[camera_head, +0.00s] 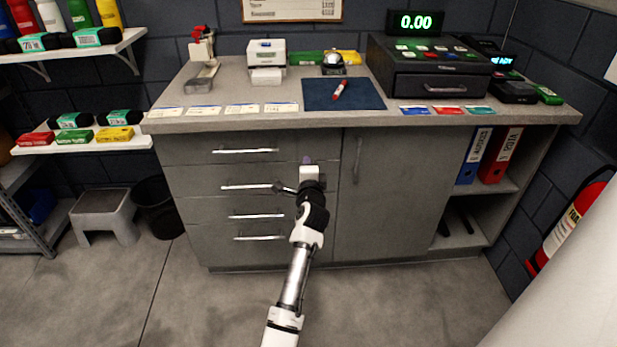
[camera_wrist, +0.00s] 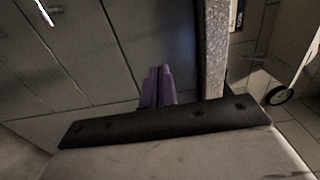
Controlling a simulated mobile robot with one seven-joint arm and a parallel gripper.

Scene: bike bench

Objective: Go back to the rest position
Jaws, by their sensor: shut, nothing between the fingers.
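My gripper (camera_head: 307,160) is in front of the grey counter's drawers, below the counter's front edge, at the end of my white and black arm. In the wrist view its purple fingers (camera_wrist: 157,87) are together with nothing between them. Behind them are the grey cabinet fronts (camera_wrist: 60,60), and the counter's edge (camera_wrist: 212,60) runs close to their right. In the head view the gripper hides part of the cabinet front near the drawer handles. I cannot tell how far the fingertips are from the fronts.
A step stool (camera_head: 103,213) and a black bin (camera_head: 158,207) stand left. A fire extinguisher (camera_head: 570,225) is right. Floor in front is clear.

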